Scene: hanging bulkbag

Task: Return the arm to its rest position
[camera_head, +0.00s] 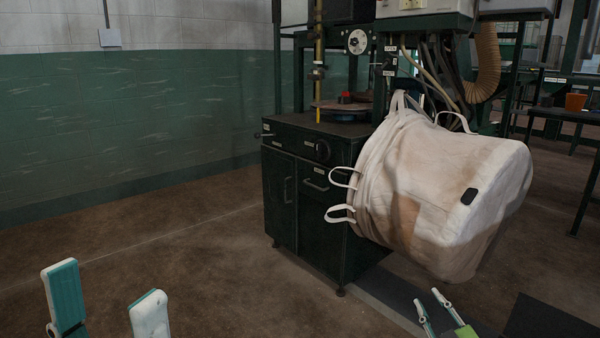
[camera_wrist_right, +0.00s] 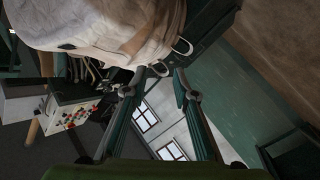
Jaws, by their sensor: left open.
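My left gripper (camera_head: 108,279) shows at the bottom left of the head view. Its two teal and white fingers are wide apart with nothing between them. My right gripper (camera_head: 427,297) shows at the bottom, below the white bulk bag (camera_head: 440,180). In the right wrist view my right gripper (camera_wrist_right: 155,82) has its two fingers apart, with a clear gap between them. I see no loop held. The bag hangs tilted.
A dark green cabinet (camera_head: 305,205) with machinery stands left of and behind the bag. A dark bench frame (camera_head: 572,130) stands at the right. The brown floor (camera_head: 190,240) is open at the left, up to the green and white wall (camera_head: 120,120).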

